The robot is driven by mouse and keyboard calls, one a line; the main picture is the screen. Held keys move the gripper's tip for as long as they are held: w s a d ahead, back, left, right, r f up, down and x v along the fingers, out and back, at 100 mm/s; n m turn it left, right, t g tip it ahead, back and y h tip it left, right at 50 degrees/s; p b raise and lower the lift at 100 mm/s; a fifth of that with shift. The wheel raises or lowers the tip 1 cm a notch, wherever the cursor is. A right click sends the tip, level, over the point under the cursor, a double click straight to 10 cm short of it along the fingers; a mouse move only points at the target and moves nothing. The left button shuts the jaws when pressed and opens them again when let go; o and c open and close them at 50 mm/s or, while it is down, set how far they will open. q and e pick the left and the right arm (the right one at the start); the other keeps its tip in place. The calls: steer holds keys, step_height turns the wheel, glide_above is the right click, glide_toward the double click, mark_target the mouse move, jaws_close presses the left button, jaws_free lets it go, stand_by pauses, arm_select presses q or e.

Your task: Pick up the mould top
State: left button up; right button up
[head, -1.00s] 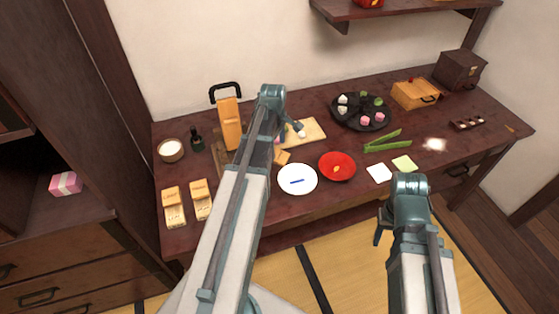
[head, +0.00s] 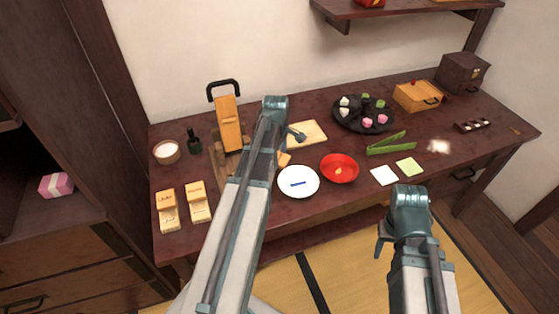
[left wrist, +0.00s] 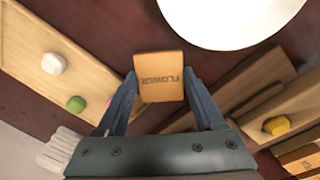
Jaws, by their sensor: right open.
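A small wooden block marked "FLOWER" (left wrist: 158,90), which looks like the mould top, lies between the two fingers of my left gripper (left wrist: 160,74) in the left wrist view. The fingers stand close along its two sides; whether they press on it is hard to tell. In the head view a corner of a wooden block (head: 285,159) shows beside my left arm, left of the white plate; the arm hides the rest. Two more pairs of marked wooden blocks (head: 166,196) (head: 196,188) lie at the table's front left. My right gripper (head: 381,240) is open and empty, in front of the table.
A white plate (head: 298,193) with a blue stick and a red bowl (head: 340,160) stand close by. A board (head: 309,130), green tongs (head: 390,147), a dark sweets tray (head: 345,122) and an upright wooden piece (head: 228,122) surround them.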

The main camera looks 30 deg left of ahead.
arm_select(q)
steer(key=c, duration=0.6)
